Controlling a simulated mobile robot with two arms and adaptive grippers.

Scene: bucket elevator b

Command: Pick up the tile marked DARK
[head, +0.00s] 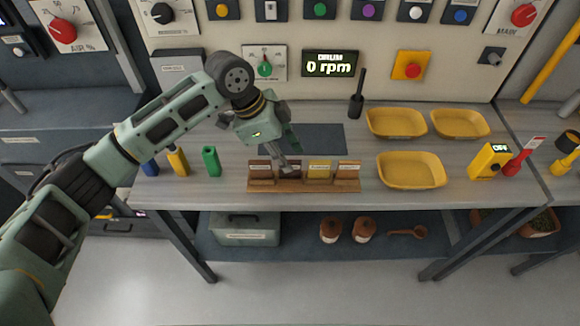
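A wooden rack (305,187) stands near the front edge of the bench and holds several small tiles. From left to right I see a reddish-brown tile (260,170), a dark brown tile (290,173), a yellow tile (319,170) and a brown tile (348,171). Their labels are too small to read. My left gripper (289,167) points down at the dark brown second tile and partly covers it. I cannot tell whether its fingers touch or grip that tile. My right gripper is not in view.
Yellow trays (411,183) stand right of the rack. A green holder (211,161) and a yellow one (178,161) stand at left. A black-handled tool (357,97) stands behind. A dark mat (322,138) lies behind the rack. The panel display (332,64) reads 0 rpm.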

